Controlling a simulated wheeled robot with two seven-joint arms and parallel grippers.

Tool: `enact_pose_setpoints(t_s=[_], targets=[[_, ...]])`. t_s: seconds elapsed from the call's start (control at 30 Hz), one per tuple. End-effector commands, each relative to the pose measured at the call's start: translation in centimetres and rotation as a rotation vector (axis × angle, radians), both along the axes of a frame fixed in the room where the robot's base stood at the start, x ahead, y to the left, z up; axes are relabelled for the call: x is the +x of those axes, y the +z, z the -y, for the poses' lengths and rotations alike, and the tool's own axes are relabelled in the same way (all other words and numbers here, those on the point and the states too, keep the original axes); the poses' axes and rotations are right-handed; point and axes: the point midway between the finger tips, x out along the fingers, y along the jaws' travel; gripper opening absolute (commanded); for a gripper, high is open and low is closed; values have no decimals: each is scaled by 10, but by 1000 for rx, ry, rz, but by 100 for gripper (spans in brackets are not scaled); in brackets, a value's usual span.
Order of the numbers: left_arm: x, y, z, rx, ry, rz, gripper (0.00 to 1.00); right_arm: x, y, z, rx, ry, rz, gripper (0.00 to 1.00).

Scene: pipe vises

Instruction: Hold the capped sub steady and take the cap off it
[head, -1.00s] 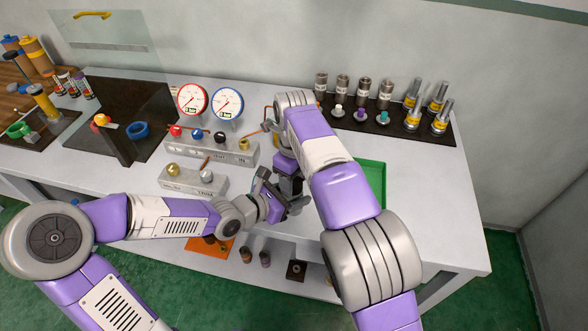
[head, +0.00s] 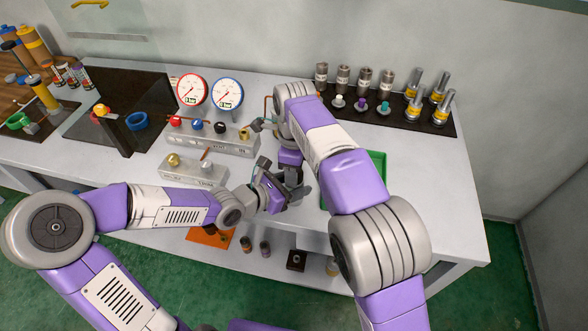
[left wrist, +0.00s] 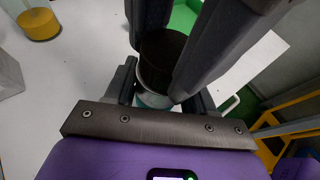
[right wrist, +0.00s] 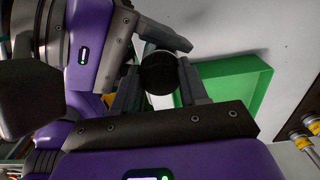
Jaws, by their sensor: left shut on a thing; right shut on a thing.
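My left gripper (head: 290,190) and my right gripper (right wrist: 158,80) meet over the table's front middle, the right coming from above. In the left wrist view a silver sub (left wrist: 155,85) with a teal band sits between my left fingers, with a dark cap (left wrist: 162,48) at its end. The right gripper's large dark fingers flank the cap there. In the right wrist view the cap's dark round end (right wrist: 158,73) is between my right fingers, beside a left finger. Both grippers are shut. Fingers hide the joint, so I cannot tell whether cap and sub are apart.
A green tray (head: 376,165) lies right of the grippers, partly behind my right arm. A gauge block (head: 215,140) and smaller fitting block (head: 195,172) stand to the left. A black mat (head: 425,118) holds several cylinders at the back right. The table's right side is clear.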

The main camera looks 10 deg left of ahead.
Motion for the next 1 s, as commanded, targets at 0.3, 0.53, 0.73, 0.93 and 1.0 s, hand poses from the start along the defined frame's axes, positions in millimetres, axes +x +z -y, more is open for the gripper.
enact_pose_setpoints(t_s=[0.3,0.53,0.73,0.93,1.0], targets=[[0,0,-1,-1,3,-1,0,1,1,2,-1,680,10,7],[0,0,-1,1,2,-1,0,2,1,3,-2,1168,16,7],[0,0,0,1,0,-1,0,2,1,4,-2,1588,21,7],[-1,0,0,1,-1,-2,0,2,1,4,-3,2007,26,7],[-1,0,0,1,-1,-2,0,2,1,3,-3,2152,26,6]])
